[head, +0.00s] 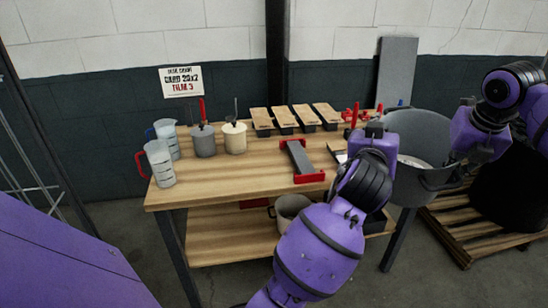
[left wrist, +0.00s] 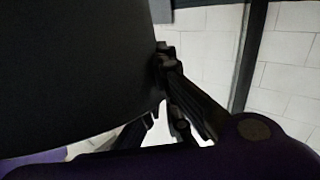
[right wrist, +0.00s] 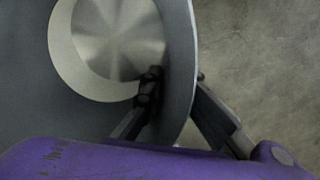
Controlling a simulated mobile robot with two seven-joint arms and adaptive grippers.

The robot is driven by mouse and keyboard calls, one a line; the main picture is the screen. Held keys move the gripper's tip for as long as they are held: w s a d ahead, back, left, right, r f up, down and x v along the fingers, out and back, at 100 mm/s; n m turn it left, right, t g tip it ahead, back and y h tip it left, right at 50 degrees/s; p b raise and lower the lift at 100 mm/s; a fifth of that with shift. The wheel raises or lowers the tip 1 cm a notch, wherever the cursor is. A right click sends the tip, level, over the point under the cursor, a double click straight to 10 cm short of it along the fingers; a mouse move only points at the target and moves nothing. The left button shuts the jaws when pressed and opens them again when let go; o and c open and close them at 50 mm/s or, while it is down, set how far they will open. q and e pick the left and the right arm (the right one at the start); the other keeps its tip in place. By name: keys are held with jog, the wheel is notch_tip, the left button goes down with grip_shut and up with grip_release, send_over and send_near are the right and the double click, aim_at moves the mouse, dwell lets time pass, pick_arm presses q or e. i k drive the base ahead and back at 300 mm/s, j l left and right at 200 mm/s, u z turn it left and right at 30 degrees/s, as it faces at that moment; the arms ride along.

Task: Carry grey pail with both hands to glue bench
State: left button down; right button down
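The large grey pail (head: 425,125) is at the right end of the wooden bench (head: 185,195), its open top facing up. My left gripper (head: 374,130) is at the pail's left rim; in the left wrist view its fingers (left wrist: 172,90) close at the edge of the dark pail wall (left wrist: 70,70), one side partly hidden. My right gripper (head: 452,178) is at the pail's right side; the right wrist view shows its fingers (right wrist: 175,90) on either side of the pail rim (right wrist: 182,60), with the pail's bottom visible inside.
Measuring jugs (head: 160,163), pots with brushes (head: 204,140) and wood-topped blocks (head: 283,120) stand on the bench. A wooden pallet (head: 465,232) with a black drum (head: 510,195) is at right. Floor between is clear.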

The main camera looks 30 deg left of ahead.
aim_at(233, 176)
jog(key=u, duration=0.8)
jog(key=i+j, duration=0.4)
jog(key=i+j+u, duration=0.15)
jog(key=i+j, duration=0.2)
jog(key=j, duration=0.25)
